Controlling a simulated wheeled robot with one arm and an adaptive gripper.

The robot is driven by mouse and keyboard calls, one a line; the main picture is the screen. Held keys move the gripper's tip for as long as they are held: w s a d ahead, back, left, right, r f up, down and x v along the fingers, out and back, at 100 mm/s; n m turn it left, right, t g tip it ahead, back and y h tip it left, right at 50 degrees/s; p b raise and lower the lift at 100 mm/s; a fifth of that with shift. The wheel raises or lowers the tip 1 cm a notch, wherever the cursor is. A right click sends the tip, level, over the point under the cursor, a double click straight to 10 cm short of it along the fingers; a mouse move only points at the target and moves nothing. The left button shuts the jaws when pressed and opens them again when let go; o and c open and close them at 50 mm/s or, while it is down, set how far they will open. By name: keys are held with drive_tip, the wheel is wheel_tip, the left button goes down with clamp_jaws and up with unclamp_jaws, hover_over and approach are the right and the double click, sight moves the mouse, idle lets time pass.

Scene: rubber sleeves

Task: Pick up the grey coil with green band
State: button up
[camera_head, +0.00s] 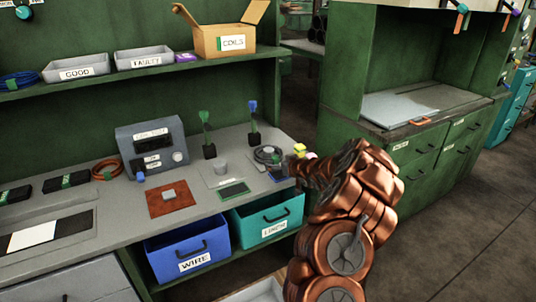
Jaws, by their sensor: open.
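A dark grey coil (266,154) lies flat at the right end of the grey workbench, with a small patch of green at its right side. My gripper (292,168) is at the end of my copper-coloured arm, just right of the coil and near the bench's right edge. It is small and partly hidden by the arm, and I see nothing held in it. The exact gap between the fingers and the coil cannot be told from this view.
An orange coil (107,169) lies beside the grey test device (152,146). Green (204,117) and blue (252,107) upright tools stand behind the grey coil. A cardboard box (208,40) marked COILS sits on the shelf. Blue (160,262) and teal (243,229) bins are below.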

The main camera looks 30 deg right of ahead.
drive_tip(key=shift+w+f, duration=0.25)
drive_tip(key=shift+w, duration=0.25)
drive_tip(key=shift+c, duration=0.4)
clamp_jaws()
idle(0.5)
